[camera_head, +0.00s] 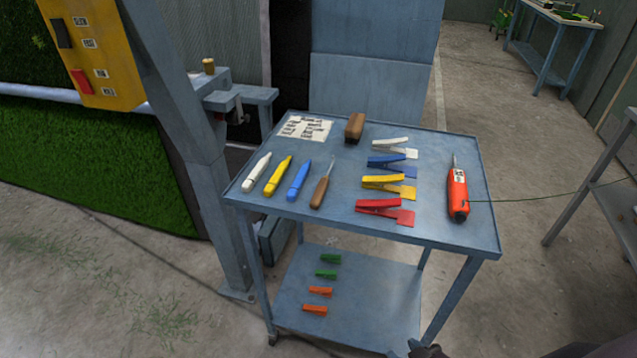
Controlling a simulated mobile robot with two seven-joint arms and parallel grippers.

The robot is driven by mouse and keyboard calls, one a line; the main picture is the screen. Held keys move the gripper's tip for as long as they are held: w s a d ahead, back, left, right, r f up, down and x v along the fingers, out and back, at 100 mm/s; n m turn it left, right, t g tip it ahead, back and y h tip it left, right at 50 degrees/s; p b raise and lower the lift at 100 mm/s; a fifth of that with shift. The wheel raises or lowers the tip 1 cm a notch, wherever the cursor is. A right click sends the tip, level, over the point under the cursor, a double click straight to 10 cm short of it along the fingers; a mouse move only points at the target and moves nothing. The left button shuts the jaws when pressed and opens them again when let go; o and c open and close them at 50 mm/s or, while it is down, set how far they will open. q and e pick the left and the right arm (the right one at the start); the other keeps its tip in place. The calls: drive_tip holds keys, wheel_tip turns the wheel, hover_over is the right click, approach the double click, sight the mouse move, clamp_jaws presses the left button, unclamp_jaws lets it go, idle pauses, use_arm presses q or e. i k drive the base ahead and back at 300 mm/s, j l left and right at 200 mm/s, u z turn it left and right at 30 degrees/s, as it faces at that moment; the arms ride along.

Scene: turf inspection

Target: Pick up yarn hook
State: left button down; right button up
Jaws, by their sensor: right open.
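The yarn hook appears to be the tool with a brown wooden handle and a thin metal tip (320,190). It lies on the top shelf of a blue-grey metal cart (440,225), right of a blue marker (298,181), its tip pointing to the back. Only a small dark part of my right gripper (428,350) shows at the bottom edge, low in front of the cart and well apart from the hook. My left gripper is out of view.
The cart top also holds a white marker (256,172), a yellow marker (278,177), a brown block (354,128), a label card (304,128), several coloured clamps (385,208) and a red-orange corded tool (457,195). Small clips (320,291) lie on the lower shelf. A steel post (215,215) stands left.

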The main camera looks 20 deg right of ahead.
sight(317, 200)
drive_tip(key=i+j+z, duration=0.1)
drive_tip(key=z, duration=0.25)
drive_tip(key=i+j+z, duration=0.1)
drive_tip(key=z, duration=0.3)
drive_tip(key=i+j+z, duration=0.1)
drive_tip(key=z, duration=0.25)
drive_tip(key=i+j+z, duration=0.2)
drive_tip(key=j, duration=0.25)
drive_tip(key=j+z, duration=0.15)
drive_tip(key=j, duration=0.3)
